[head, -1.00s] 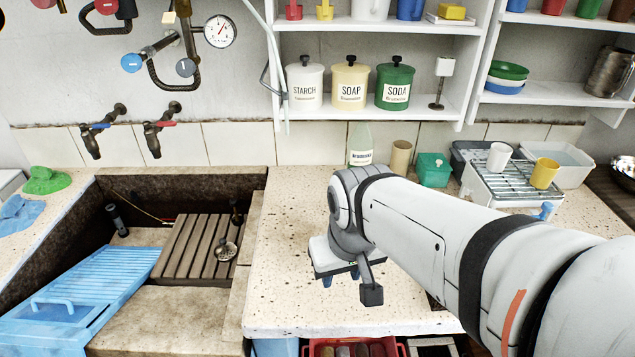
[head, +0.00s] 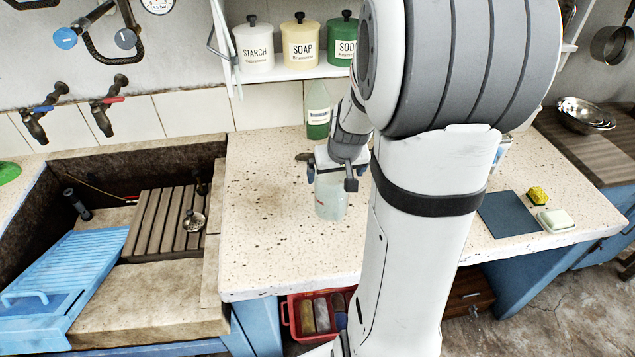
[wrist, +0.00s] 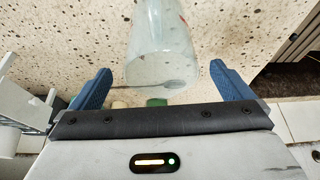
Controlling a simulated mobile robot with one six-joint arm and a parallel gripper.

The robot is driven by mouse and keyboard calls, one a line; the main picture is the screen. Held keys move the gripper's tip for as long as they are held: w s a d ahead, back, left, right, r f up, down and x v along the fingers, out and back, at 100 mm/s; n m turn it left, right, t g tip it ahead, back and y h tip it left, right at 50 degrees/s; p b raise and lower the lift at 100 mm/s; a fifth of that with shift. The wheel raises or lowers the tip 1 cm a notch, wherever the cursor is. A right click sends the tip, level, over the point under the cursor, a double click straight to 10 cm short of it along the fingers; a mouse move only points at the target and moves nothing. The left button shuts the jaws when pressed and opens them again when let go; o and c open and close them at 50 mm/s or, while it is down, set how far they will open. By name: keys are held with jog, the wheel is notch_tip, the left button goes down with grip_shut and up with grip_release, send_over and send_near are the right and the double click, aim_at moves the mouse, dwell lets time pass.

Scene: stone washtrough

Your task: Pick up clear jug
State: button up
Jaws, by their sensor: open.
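A clear, pale vessel (head: 331,203) stands on the speckled worktop in the head view. It is partly hidden by my gripper (head: 338,172), and I cannot make out its full shape. A dark part sticks out left beside its top. In the wrist view the clear vessel (wrist: 163,45) lies across the space between the two blue fingers of my gripper (wrist: 160,72). A small red mark shows at its edge. The fingers stand apart on either side, and I see no contact with it.
A green-filled labelled bottle (head: 318,110) stands behind, near the tiled wall. The stone trough (head: 130,318) is at left. A blue mat (head: 508,214), yellow sponge (head: 538,195) and pale soap-like block (head: 556,220) lie at right. The worktop left of the vessel is clear.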

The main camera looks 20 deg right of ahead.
aim_at(334, 198)
jog(key=shift+x, duration=3.5)
jog(key=shift+a, duration=0.1)
jog(key=shift+s, duration=0.1)
jog(key=shift+c, duration=0.2)
jog(key=c, duration=0.9)
